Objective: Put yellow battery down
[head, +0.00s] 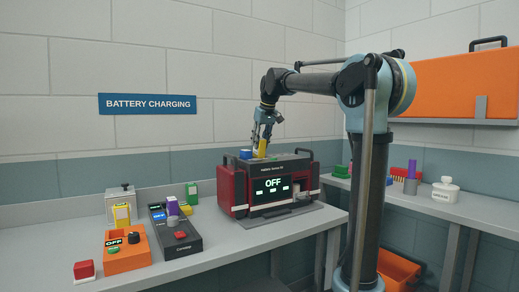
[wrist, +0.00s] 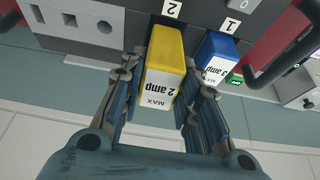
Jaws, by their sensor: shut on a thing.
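The yellow battery (wrist: 164,60), marked "MAX 2 amp", is between the fingers of my gripper (wrist: 158,95) in the wrist view. Its far end is at the slot labelled 2; I cannot tell whether it is seated in the slot. In the head view, the battery (head: 262,148) shows as a small yellow patch under my gripper (head: 262,140), above the top of the red and black charging unit (head: 270,185). The gripper is shut on the battery. A blue battery (wrist: 218,58) stands beside it at slot 1.
The unit's display reads OFF, and its handles (head: 234,160) rise at the sides. An orange box (head: 126,251), a dark charger (head: 172,240) and a red button block (head: 84,270) stand on the left bench. A side bench (head: 440,208) holds small items at right.

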